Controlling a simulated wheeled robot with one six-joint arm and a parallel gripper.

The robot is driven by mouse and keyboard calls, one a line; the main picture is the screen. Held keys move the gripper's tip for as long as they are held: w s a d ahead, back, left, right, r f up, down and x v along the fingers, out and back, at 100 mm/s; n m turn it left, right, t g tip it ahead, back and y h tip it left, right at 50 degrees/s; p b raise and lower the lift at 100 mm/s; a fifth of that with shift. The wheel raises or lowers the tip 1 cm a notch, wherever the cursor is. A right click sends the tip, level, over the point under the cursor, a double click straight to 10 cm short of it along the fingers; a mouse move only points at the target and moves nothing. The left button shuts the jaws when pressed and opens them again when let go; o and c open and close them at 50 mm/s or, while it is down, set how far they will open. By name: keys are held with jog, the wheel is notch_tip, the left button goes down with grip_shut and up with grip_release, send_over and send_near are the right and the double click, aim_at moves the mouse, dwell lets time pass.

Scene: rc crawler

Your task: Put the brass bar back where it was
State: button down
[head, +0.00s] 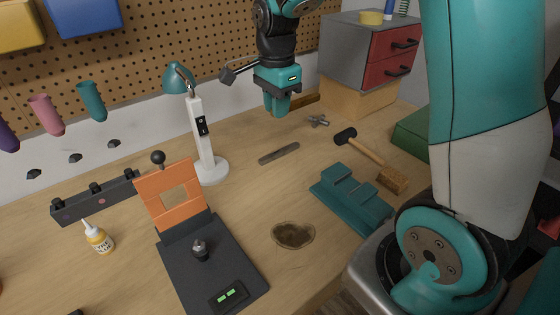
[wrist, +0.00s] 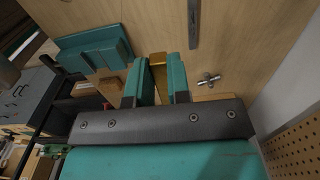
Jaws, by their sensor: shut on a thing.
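The brass bar (wrist: 158,62) shows in the wrist view as a golden piece between the two teal fingers of my gripper (wrist: 162,80). My gripper is shut on it. In the head view my gripper (head: 278,106) points down over the back of the workbench, right of the lamp. A brown strip (head: 306,100) shows just right of the fingers there; I cannot tell if it is the bar's end. A teal notched block (head: 352,198) lies at the right of the bench, and it also shows in the wrist view (wrist: 95,50). The lower part of the bar is hidden.
A grey file (head: 278,153), a metal cross-shaped piece (head: 317,121) and a mallet (head: 370,158) lie near my gripper. A white lamp (head: 208,140) stands left. A drawer cabinet (head: 345,60) on a box stands behind right.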

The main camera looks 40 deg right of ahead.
aim_at(277, 175)
notch_tip(277, 175, down, 18)
jog(key=shift+r+p, duration=0.1)
jog(key=shift+p, duration=0.65)
jog(key=c, duration=1.1)
grip_release()
notch_tip(277, 175, up, 12)
jog(key=f+b, duration=0.1)
jog(key=b, duration=0.1)
jog(key=s+a+r+n+y, duration=0.1)
jog(key=s+a+r+n, duration=0.3)
jog(key=s+n, duration=0.3)
jog(key=s+a+r+n+y, duration=0.1)
jog(key=s+a+r+n, duration=0.3)
jog(key=s+a+n, duration=0.3)
jog(key=s+a+r+n+y, duration=0.2)
jog(key=s+a+r+n, duration=0.2)
jog(key=s+a+n, duration=0.2)
jog(key=shift+s+a+r+n, duration=0.1)
jog(key=shift+s+n, duration=0.45)
jog(key=shift+n, duration=0.65)
jog(key=shift+s+n, duration=0.55)
jog(key=shift+n, duration=0.65)
